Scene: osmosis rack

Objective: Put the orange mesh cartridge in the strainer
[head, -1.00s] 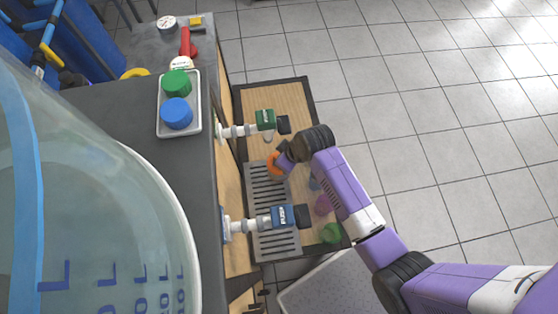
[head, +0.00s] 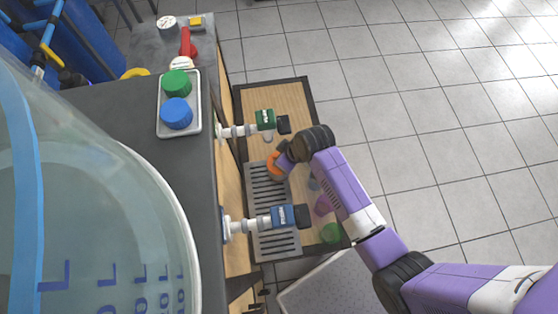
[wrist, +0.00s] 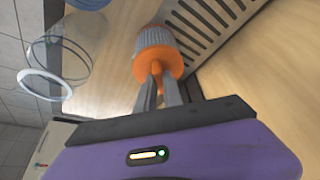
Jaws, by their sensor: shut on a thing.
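The orange mesh cartridge has an orange cap and stem with a pale grey ribbed body; it shows in the wrist view (wrist: 158,50) and partly in the head view (head: 273,166). My gripper (wrist: 158,84) is shut on its orange stem, with the mesh end pointing away from my wrist. In the head view my gripper (head: 283,160) is over the upper end of the slotted metal grate (head: 262,188), below the green-handled tap. The wrist view shows clear round shapes with pale rings (wrist: 45,84) at left; I cannot tell whether one is the strainer.
A green tap (head: 265,120) and a blue tap (head: 283,215) jut over the wooden shelf (head: 290,95). A purple thing (head: 323,205) and a green thing (head: 331,233) stand near my arm. A white tray (head: 199,103) holds green and blue caps on the dark counter.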

